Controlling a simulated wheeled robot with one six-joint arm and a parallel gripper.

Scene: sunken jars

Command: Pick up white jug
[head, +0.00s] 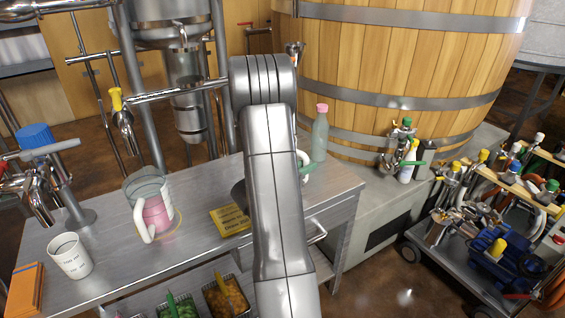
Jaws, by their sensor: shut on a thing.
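A clear jug with a white handle and pink contents (158,214) stands upright on the metal table, left of my arm. A white curved piece (305,158), perhaps a jug's handle, shows at the right edge of my arm, with a bit of green beside it. The rest of that thing is hidden behind my arm, so I cannot tell whether it is the white jug. My gripper does not show; my arm covers the middle of the view. A white cup with dark print (71,257) stands at the table's left front.
A clear bottle with a pink cap (320,134) stands at the table's back right. A yellow booklet (230,220) lies near my arm. Metal taps (42,190) rise at the left. A wooden vat (400,60) and a loaded cart (490,230) stand right.

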